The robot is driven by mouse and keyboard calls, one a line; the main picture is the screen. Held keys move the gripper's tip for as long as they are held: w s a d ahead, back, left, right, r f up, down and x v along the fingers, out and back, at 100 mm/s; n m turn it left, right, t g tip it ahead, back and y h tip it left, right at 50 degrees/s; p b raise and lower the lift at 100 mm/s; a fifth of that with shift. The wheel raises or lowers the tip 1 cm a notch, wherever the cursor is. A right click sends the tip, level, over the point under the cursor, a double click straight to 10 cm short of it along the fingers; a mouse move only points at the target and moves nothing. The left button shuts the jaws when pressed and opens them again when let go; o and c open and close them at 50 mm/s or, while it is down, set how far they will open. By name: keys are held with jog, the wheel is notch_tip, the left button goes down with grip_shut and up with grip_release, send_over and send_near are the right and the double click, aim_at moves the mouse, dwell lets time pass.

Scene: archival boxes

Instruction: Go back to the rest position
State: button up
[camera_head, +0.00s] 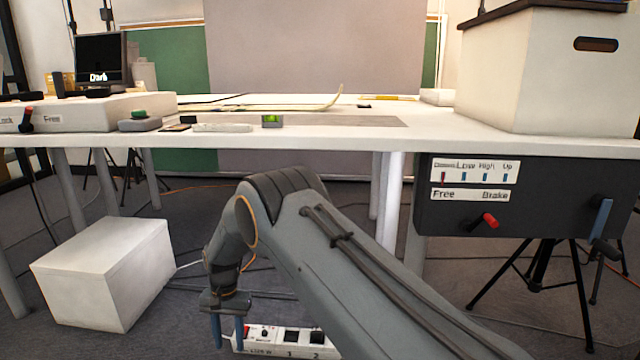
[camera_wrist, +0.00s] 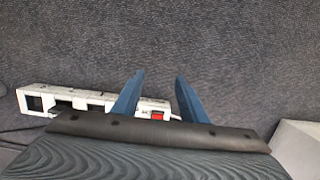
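My gripper (camera_head: 229,332) hangs from my bent arm in front of the table and below its top, fingers pointing down toward the floor. In the wrist view my gripper (camera_wrist: 158,95) shows two blue fingers spread apart with only carpet between their tips. It holds nothing. A white power strip (camera_head: 290,341) with black sockets and a red switch lies on the floor close by. In the wrist view the power strip (camera_wrist: 70,100) lies behind the fingers, and the left finger overlaps it. I cannot tell whether they touch.
A white table (camera_head: 330,130) spans the view, with a large archival box (camera_head: 540,75) at right. A dark control panel (camera_head: 520,205) with a red-tipped lever hangs below. A white box (camera_head: 105,270) stands on the floor at left. Tripod legs (camera_head: 540,285) stand at right.

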jog(key=s+d+r+n+p, duration=0.15)
jog(key=s+r, duration=0.35)
jog(key=r, duration=0.5)
jog(key=s+d+r+n+t+p, duration=0.1)
jog(key=s+d+r, duration=0.3)
jog(key=r, duration=0.7)
jog(key=s+d+r+n+p, duration=0.1)
jog(key=s+d+r, duration=0.1)
jog(key=s+r, duration=0.6)
jog(key=s+d+r+n+y+p, duration=0.1)
jog(key=s+d+r+n+p, duration=0.1)
jog(key=s+d+r, duration=0.75)
jog(key=s+d+r+n+y+p, duration=0.1)
jog(key=s+d+r+n+p, duration=0.2)
jog(key=s+d, duration=0.65)
jog(key=d+r+m+p, duration=0.2)
jog(key=d+r+p, duration=0.4)
jog(key=r+p, duration=0.3)
jog(key=s+d+r+m+h+p, duration=0.1)
jog(key=d+r+m+p, duration=0.2)
jog(key=d+r+p, duration=0.3)
jog(key=s+d+r+m+h+p, duration=0.1)
jog(key=d+r+p, duration=0.5)
jog(key=r+p, duration=0.8)
jog(key=shift+s+m+t+p, duration=0.15)
jog(key=shift+m+t+p, duration=0.45)
jog(key=shift+p, duration=3.4)
